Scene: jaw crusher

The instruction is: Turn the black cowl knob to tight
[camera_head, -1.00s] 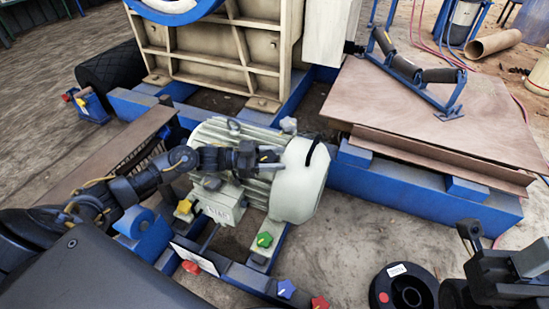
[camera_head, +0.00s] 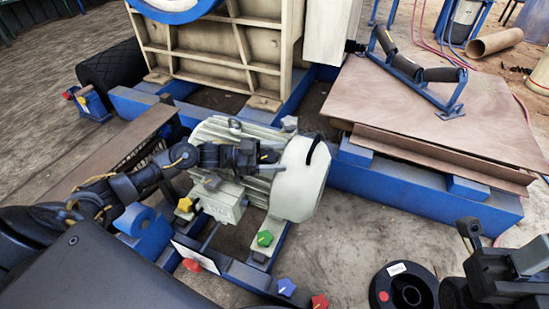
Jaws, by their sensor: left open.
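The pale green motor (camera_head: 225,134) lies in the middle, with its smooth rounded cowl (camera_head: 303,183) at the right end. A black curved strip (camera_head: 314,147) shows on top of the cowl. I cannot make out the black cowl knob for certain; my dark gripper may hide it or blend with it. My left gripper (camera_head: 269,158) reaches over the motor from the left, with its jaws open at the cowl's near edge. Whether it touches is unclear. My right gripper (camera_head: 468,234) is at the lower right, away from the motor; its jaws are not clear.
Yellow (camera_head: 185,205), green (camera_head: 264,238), blue (camera_head: 287,287) and red (camera_head: 319,302) knobs sit around the motor's blue frame. A grey knob (camera_head: 289,123) stands behind the motor. A black reel (camera_head: 404,288) lies on the floor. A brown board (camera_head: 430,115) carries a roller frame.

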